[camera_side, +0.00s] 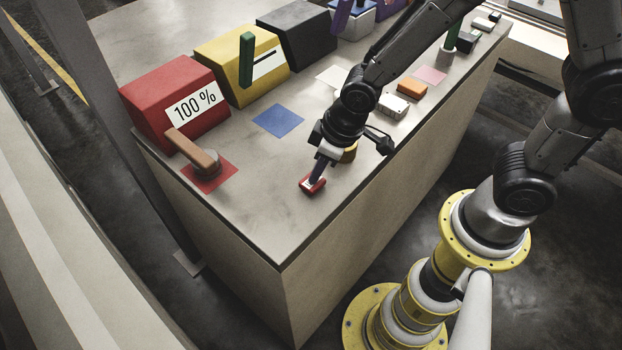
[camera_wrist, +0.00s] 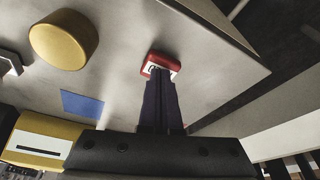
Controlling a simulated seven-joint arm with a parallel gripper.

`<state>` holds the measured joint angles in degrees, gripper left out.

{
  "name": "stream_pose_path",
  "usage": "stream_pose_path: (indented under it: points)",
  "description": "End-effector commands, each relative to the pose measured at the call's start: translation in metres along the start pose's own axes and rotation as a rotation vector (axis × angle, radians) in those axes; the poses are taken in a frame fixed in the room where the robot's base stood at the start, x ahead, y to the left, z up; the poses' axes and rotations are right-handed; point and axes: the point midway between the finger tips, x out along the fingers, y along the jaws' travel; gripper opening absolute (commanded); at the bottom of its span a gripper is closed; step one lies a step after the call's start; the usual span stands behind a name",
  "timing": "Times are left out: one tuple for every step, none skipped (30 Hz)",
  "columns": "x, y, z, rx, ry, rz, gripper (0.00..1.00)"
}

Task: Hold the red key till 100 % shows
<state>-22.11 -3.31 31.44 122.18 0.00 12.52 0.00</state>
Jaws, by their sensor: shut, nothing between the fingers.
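The red key (camera_side: 310,186) is a small red block with a white top, near the front edge of the bench. It also shows in the wrist view (camera_wrist: 165,61) at the fingertips. My gripper (camera_side: 319,175) is shut, points down at the key, and its fingertips appear to rest on the key's top. The fingers (camera_wrist: 159,80) hide part of the key in the wrist view. The red box (camera_side: 160,92) at the left has a white display (camera_side: 195,105) that reads "100 %".
A brown lever (camera_side: 192,148) sits on a red square left of my gripper. A brass-coloured round knob (camera_wrist: 64,40) stands close by. A blue square (camera_side: 278,120) lies flat behind. Yellow (camera_side: 222,48) and black (camera_side: 297,35) boxes line the back. A white block (camera_side: 393,106) and orange block (camera_side: 412,89) stand right.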

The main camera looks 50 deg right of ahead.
Motion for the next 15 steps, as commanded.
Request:
stream_pose_path:
  points:
    - [-0.005,0.0,-0.003,0.0,0.003,0.0,0.0]
    - [-0.008,0.0,-0.003,0.0,0.004,0.0,0.0]
    - [-0.011,0.0,-0.004,0.0,0.004,0.0,0.0]
    - [-0.014,0.0,-0.005,0.0,0.004,0.0,0.0]
    - [-0.017,0.0,-0.006,0.0,0.004,0.0,0.0]
    - [-0.02,0.0,-0.007,0.0,0.004,0.0,0.0]
    - [-0.023,0.0,-0.008,0.0,0.004,0.0,0.0]
    - [-0.025,0.0,-0.008,0.0,0.004,0.0,0.0]
    - [-0.029,0.0,-0.009,0.0,0.004,0.0,0.0]
    - [-0.031,0.0,-0.01,0.0,0.003,0.0,0.0]
    - [-0.034,0.0,-0.011,0.0,0.005,0.0,0.0]
    - [-0.037,0.0,-0.013,0.0,0.004,0.0,0.0]
    - [-0.04,0.0,-0.013,0.0,0.004,0.0,0.0]
    - [-0.042,0.0,-0.014,0.0,0.004,0.0,0.0]
    - [-0.045,0.0,-0.015,0.0,0.003,0.0,0.0]
